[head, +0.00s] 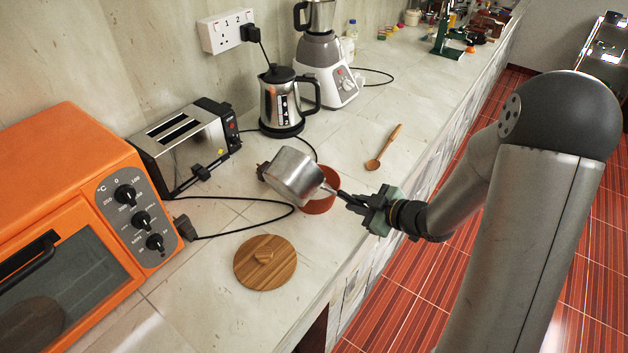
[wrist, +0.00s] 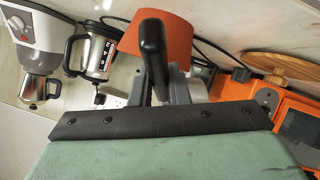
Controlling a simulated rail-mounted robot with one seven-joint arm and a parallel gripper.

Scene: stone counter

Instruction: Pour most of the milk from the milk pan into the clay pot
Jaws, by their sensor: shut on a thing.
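The metal milk pan (head: 292,176) is held tilted above the counter, at the upper left of the clay pot and partly in front of it. The reddish clay pot (head: 321,204) stands open on the counter; it also shows in the wrist view (wrist: 180,36). My gripper (head: 366,206) is shut on the pan's dark handle (head: 349,198). The handle rises in front of the wrist camera (wrist: 152,48). No milk stream is clear, and I cannot tell the milk level in either vessel.
A round wooden lid (head: 265,262) lies in front of the pot. An orange oven (head: 75,190), a toaster (head: 185,145) and a kettle (head: 282,102) stand left and behind. A black cable crosses the counter. A wooden spoon (head: 384,147) lies behind on clear counter.

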